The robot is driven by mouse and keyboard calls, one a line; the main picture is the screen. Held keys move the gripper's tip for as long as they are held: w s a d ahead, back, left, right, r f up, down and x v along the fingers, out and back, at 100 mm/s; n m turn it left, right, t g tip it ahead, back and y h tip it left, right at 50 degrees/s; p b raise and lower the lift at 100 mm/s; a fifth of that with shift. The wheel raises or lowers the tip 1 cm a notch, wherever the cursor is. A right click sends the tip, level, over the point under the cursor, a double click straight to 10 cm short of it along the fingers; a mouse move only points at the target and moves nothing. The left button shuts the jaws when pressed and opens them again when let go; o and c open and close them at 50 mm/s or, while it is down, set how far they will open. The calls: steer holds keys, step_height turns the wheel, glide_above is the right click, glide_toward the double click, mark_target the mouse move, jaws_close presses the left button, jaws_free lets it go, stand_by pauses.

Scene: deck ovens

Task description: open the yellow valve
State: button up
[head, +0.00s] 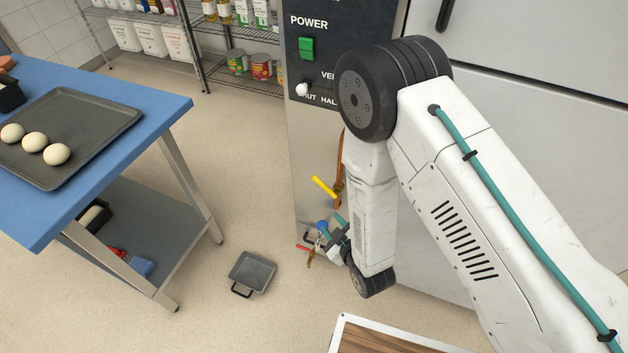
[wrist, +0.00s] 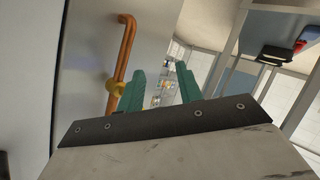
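The yellow valve (head: 323,187) is a lever handle on an orange pipe that runs down the oven's side panel. In the head view the lever slants down to the right toward the pipe. In the wrist view the yellow valve (wrist: 116,88) sits partway along the orange pipe (wrist: 125,48), left of both fingers. My gripper (head: 331,228) is below the yellow lever in the head view. Its teal fingers (wrist: 161,85) stand apart with nothing between them. They appear clear of the valve. My arm hides part of the panel and pipe.
A blue round knob (head: 322,225) and a red handle (head: 303,247) are low, close to my gripper. A grey pan (head: 252,271) lies on the floor. A blue-topped table (head: 165,103) stands left. The floor between table and oven is otherwise open.

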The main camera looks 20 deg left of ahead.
mark_target(321, 185)
step_height(321, 185, up, 8)
steer(key=w+a+n+t+y, duration=0.1)
steer(key=w+a+t+y, duration=0.1)
steer(key=t+y, duration=0.1)
steer(key=x, duration=0.7)
steer(key=shift+w+r, duration=0.2)
steer(key=shift+w, duration=0.05)
